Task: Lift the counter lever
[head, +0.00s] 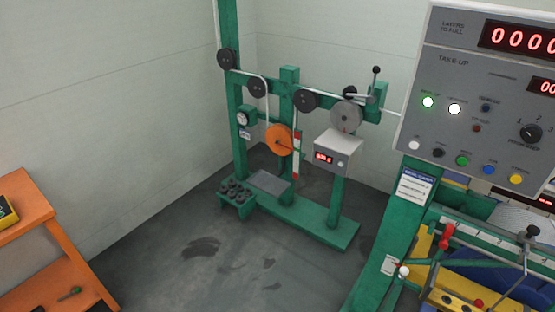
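A green stand on the floor carries a grey wheel (346,115) at its right end. Just right of the wheel, a short lever (374,84) with a black ball on top stands nearly upright; I take this as the counter lever. A white counter box (338,148) with a small red display sits below the wheel. A cable seems to run past the wheel; whether the wheel touches it is too small to tell. Neither of my grippers is in view.
A grey take-up panel (465,100) with lamps, buttons and red displays fills the right. Below it are a green machine frame (385,245) and a red-knobbed lever (444,242). An orange shelf (50,245) stands at left. Dark floor (235,265) before the stand is free, with stains.

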